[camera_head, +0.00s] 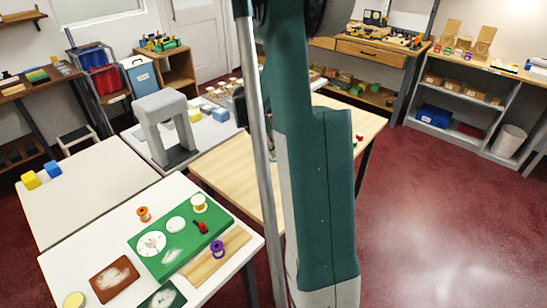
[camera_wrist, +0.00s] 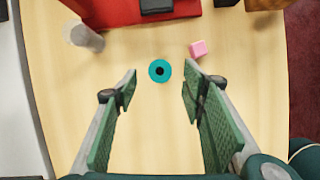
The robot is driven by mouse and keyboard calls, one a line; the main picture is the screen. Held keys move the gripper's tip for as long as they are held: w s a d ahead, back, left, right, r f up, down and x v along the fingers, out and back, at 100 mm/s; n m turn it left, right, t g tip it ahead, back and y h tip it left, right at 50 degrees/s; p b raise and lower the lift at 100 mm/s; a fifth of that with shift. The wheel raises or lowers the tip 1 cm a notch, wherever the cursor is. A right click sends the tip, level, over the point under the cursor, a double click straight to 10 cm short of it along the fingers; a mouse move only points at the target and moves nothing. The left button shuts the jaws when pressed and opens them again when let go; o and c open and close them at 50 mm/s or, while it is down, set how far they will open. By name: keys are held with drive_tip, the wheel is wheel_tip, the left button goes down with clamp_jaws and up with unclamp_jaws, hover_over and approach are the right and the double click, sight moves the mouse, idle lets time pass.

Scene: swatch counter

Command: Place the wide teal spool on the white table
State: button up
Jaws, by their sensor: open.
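The teal spool (camera_wrist: 160,71) stands on a light wooden table (camera_wrist: 110,140), seen from above with its dark centre hole. In the wrist view my gripper (camera_wrist: 160,86) is open, its green-padded fingers spread left and right. The spool shows between and slightly beyond the fingertips, with clear space on both sides; the height gap is hard to tell. In the head view the spool is hidden, probably by my arm. A white table (camera_head: 75,246) stands front left, and another white-topped table (camera_head: 85,195) stands behind it.
A pink block (camera_wrist: 198,48) lies right of the spool, with a red object (camera_wrist: 105,12) beyond and a grey cylinder (camera_wrist: 85,37) left. The front white table carries a green board (camera_head: 160,262), an orange spool (camera_head: 143,213), a purple spool (camera_head: 217,249) and a brown mat (camera_head: 114,279).

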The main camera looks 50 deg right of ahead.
drive_tip(key=shift+f, duration=0.1)
drive_tip(key=shift+b+x, duration=0.9)
drive_tip(key=shift+x, duration=1.6)
drive_tip(key=shift+c, duration=0.6)
drive_tip(key=c, duration=0.8)
